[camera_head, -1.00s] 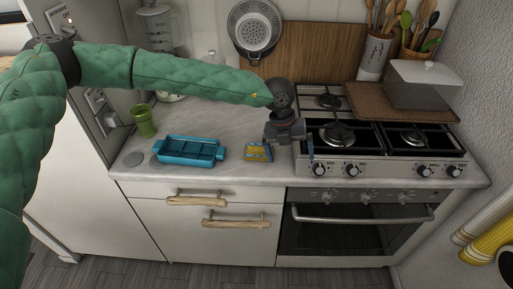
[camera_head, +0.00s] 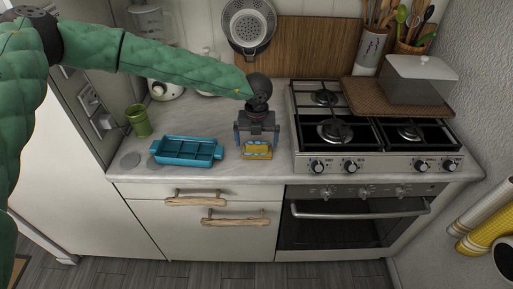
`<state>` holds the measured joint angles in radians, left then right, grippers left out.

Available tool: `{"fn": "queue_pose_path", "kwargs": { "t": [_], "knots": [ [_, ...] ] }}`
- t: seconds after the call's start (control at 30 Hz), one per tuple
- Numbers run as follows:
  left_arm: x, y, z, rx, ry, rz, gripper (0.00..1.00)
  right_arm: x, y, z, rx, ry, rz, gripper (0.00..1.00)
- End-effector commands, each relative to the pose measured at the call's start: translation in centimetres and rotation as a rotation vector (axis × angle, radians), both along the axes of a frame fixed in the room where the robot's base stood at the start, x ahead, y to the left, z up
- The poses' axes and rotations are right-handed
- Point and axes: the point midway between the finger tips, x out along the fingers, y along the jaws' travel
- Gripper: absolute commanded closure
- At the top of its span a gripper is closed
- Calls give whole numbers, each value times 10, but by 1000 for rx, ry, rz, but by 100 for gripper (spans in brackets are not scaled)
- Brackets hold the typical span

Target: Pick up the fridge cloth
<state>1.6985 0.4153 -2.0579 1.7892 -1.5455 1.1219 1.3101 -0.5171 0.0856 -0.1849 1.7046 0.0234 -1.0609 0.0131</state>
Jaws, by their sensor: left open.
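The fridge cloth, a small folded yellow and blue cloth (camera_head: 257,152), lies on the countertop between the blue tray and the stove. My left gripper (camera_head: 256,144) is open right over the cloth, pointing down, with one blue finger on each side of it. The gripper hides the far part of the cloth. I cannot tell whether the fingers touch it. My right gripper is not in view.
The gas stove (camera_head: 375,135) is just to the right. The counter's front edge (camera_head: 190,178) is close by, above drawers with driftwood handles.

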Motion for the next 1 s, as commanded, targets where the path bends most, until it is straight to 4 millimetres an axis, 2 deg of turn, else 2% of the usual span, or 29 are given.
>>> {"fn": "queue_pose_path", "kwargs": {
  "t": [0.2,0.47,0.63,1.0],
  "knots": [
    [0,0,-21,1,0,0,0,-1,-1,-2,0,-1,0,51],
    [0,0,-23,0,0,0,0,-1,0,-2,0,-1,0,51],
    [0,0,-22,0,0,0,33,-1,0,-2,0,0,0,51],
    [0,0,-19,-1,-1,0,33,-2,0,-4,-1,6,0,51]
  ]
}}
